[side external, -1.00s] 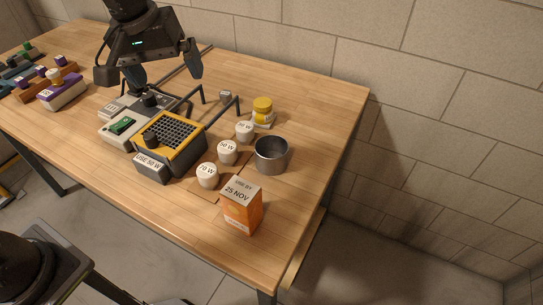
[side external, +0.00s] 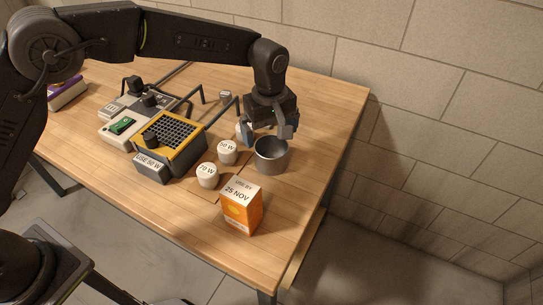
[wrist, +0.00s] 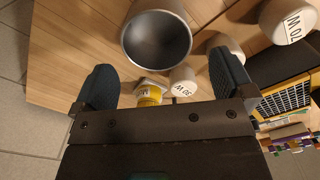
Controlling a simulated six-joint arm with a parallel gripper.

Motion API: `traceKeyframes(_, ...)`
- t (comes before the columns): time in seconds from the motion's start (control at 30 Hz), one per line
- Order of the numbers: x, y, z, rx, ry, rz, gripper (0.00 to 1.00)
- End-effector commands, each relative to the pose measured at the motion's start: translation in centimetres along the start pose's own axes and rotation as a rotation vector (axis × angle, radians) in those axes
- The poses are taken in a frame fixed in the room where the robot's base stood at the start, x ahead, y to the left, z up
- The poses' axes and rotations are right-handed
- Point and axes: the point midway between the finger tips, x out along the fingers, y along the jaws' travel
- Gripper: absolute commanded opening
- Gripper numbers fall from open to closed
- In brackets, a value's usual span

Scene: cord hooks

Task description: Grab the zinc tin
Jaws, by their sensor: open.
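The zinc tin (side external: 271,160) is a grey, open-topped metal cup standing upright on the wooden table near its right end. In the wrist view the tin (wrist: 157,42) shows its dark, empty inside, at the top of the picture and ahead of the fingers. My gripper (side external: 266,134) is open and empty, just behind and above the tin's rim in the side view. In the wrist view my gripper (wrist: 162,65) has its two dark fingers wide apart, with the tin roughly between their lines but beyond the tips. I cannot tell whether a finger touches the rim.
White caps marked 50 W (side external: 227,152) and 70 W (side external: 207,175) stand left of the tin. The orange box (side external: 241,208) is in front. The 30 W cap (wrist: 183,82) and yellow jar (wrist: 149,94) are close by the gripper. A yellow-topped soldering unit (side external: 172,140) stands further left.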

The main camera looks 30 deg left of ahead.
Motion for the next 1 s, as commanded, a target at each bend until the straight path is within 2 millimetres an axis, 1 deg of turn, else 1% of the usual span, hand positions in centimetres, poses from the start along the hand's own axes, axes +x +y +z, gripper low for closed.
traceKeyframes(0.03,1.0,-0.1,0.0,0.000,-0.001,-0.004,1.00)
traceKeyframes(0.1,2.0,0.0,0.0,0.000,-0.001,-0.002,1.00)
traceKeyframes(0.2,3.0,0.0,0.0,0.001,0.000,0.000,1.00)
traceKeyframes(0.43,4.2,0.1,0.0,0.001,0.000,-0.001,1.00)
traceKeyframes(0.7,8.0,0.4,0.1,0.001,0.000,-0.002,1.00)
traceKeyframes(0.8,8.6,0.4,0.1,0.001,0.000,0.000,1.00)
traceKeyframes(0.97,8.6,0.4,0.1,0.001,0.000,0.001,1.00)
traceKeyframes(1.0,8.6,0.4,0.1,0.001,0.000,0.001,0.98)
